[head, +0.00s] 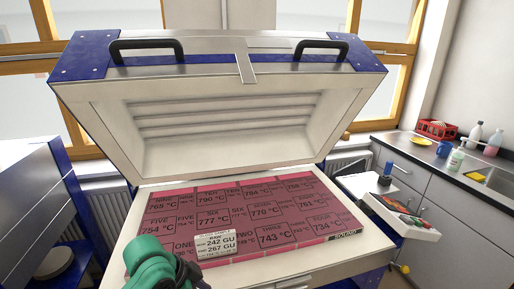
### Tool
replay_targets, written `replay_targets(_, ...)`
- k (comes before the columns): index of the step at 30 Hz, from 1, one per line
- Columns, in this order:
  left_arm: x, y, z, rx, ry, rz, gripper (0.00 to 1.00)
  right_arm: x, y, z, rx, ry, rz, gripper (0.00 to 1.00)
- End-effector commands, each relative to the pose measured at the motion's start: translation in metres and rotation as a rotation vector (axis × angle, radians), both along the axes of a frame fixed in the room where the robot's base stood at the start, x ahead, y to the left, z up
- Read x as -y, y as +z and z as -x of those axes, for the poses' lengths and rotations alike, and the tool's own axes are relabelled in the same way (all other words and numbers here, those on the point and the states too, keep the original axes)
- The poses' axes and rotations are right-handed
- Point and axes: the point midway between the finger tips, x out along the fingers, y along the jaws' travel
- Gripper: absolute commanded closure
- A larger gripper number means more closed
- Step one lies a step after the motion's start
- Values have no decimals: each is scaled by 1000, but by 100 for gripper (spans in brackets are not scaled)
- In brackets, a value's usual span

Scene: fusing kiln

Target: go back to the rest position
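The kiln's lid (230,80) is raised, showing its pale ribbed lining. In the open kiln below lies a flat pink bed (183,223) divided into dark-lettered fields with numbers and temperatures. I cannot see what either gripper holds.
A small white side tray (405,219) with tools sits at the kiln's right. A grey counter (435,168) with a red crate (437,130), bottles and a sink stands beyond it. A blue-edged cabinet (40,215) stands at the left. The air above the pink bed is mostly free.

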Motion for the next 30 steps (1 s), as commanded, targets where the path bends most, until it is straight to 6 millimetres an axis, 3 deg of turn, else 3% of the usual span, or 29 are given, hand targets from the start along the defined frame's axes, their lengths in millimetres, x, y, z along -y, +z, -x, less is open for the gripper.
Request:
replay_targets(4, 0, -24, 22, -13, 175, 36, 51, 0, 0, 5, -9, 0, 1, 50)
replay_targets(8, -17, -43, 44, -32, 378, 42, 51, 1, -1, 6, -11, 0, 1, 50)
replay_targets(19, -106, -78, 135, -110, 927, -104, 51, 1, 0, 6, -11, 0, 1, 50)
replay_targets(26, -105, -160, 124, -141, 921, -131, 51, 1, -1, 6, -11, 0, 2, 50)
replay_targets(30, -104, -219, 128, -165, 913, -144, 51, 1, 0, 6, -10, 1, 2, 50)
